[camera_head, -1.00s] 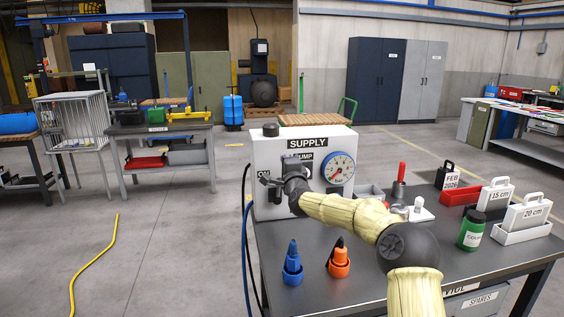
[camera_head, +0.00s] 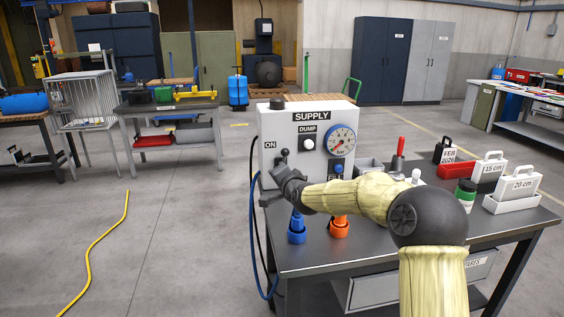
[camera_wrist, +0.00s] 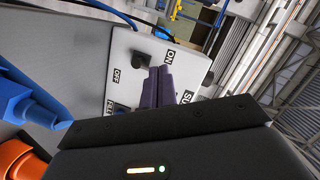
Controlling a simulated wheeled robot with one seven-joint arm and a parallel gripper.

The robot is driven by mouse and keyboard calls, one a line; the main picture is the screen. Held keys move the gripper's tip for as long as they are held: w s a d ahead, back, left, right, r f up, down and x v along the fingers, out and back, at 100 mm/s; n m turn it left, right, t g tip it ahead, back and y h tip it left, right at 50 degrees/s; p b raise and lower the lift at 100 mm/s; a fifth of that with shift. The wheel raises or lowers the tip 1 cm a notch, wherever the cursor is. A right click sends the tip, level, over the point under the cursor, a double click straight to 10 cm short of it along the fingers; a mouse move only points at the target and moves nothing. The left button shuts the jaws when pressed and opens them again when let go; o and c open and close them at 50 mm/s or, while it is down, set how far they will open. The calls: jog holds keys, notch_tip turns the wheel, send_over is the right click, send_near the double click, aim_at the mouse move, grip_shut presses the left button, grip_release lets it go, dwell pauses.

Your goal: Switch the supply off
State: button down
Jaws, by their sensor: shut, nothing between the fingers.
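The supply box (camera_head: 316,120) is a white unit on the bench, with SUPPLY, DUMP and ON labels. Its dark lever (camera_head: 284,154) is at the left of its front, just beside the ON label, and also shows in the wrist view as a black knob (camera_wrist: 141,59). An OFF label (camera_wrist: 118,76) shows there too, below left of the ON label. My gripper (camera_head: 273,182) is just below the lever in the head view. In the wrist view its shut, empty fingers (camera_wrist: 166,86) are in front of the panel, beside the knob. Contact with the lever cannot be told.
A pressure gauge (camera_head: 341,139) and a white dump button (camera_head: 308,144) are on the panel. Blue (camera_head: 297,230) and orange (camera_head: 339,226) connectors stand on the bench before the box. A blue hose (camera_head: 255,240) hangs at the bench's left.

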jog(key=s+d+f+n+g+h+b, duration=0.25)
jog(key=s+d+f, duration=0.25)
jog(key=s+f, duration=0.35)
jog(key=s+d+f+n+g+h+b, duration=0.1)
jog(key=s+d+f+n+g+b, duration=0.25)
jog(key=s+f, duration=0.5)
jog(key=s+d+f+g+h, duration=0.1)
jog(key=s+d, duration=0.3)
jog(key=s, duration=0.4)
jog(key=s+d+f+n+g+h, duration=0.1)
jog(key=s+d+f+g, duration=0.1)
jog(key=s, duration=0.6)
jog(key=s+d+f+g+h+b, duration=0.1)
jog(key=s+d+f+g, duration=0.1)
jog(key=s+d+f, duration=0.2)
jog(key=s+d, duration=0.2)
jog(key=s, duration=0.2)
jog(key=shift+s+d+n+g, duration=0.25)
jog(key=shift+s+n+g, duration=0.05)
jog(key=shift+s, duration=0.05)
jog(key=shift+f, duration=0.1)
